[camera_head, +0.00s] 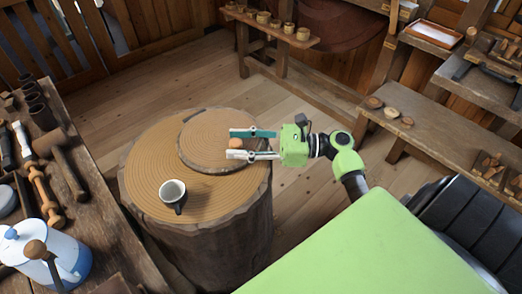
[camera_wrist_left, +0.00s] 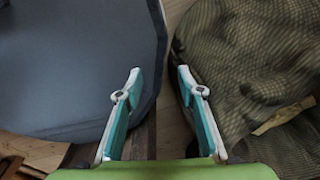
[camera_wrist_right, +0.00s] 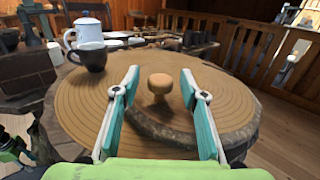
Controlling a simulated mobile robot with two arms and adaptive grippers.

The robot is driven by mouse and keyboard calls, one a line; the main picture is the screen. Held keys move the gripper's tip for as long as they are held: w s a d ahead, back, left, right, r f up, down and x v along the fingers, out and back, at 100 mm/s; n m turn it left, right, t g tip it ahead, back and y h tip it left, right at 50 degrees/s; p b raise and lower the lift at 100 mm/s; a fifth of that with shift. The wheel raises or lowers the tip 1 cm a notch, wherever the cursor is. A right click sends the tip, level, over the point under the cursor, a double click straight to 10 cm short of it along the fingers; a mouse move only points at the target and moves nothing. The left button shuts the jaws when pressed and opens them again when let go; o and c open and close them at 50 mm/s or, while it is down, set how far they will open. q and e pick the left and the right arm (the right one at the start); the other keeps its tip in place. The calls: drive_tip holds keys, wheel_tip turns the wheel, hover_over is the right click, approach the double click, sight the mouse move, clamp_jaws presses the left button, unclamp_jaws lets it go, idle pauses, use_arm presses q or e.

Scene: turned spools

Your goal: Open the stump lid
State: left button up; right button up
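The stump (camera_head: 145,165) is a thick round log with ringed top and bark sides. The stump lid (camera_head: 200,140) is a round wooden slab lying flat on its top, with a small wooden knob (camera_head: 235,143). My right gripper (camera_head: 231,143) reaches in from the right, open, its fingers on either side of the knob. In the right wrist view the knob (camera_wrist_right: 160,83) stands between and beyond the open fingers; I cannot tell whether they touch it. My left gripper (camera_wrist_left: 160,72) is open and empty, outside the head view, above dark cloth-like surfaces.
A dark mug with a pale inside (camera_head: 173,190) stands on the stump beside the lid. A workbench (camera_head: 100,235) at the left holds a white-and-blue pot (camera_head: 60,255) and wooden tools. A low bench (camera_head: 440,140) stands at the right. Floor behind the stump is clear.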

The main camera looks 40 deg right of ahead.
sight(261, 143)
drive_tip(key=shift+v, duration=2.7)
drive_tip(key=shift+d+r, duration=0.1)
drive_tip(key=shift+r, duration=0.05)
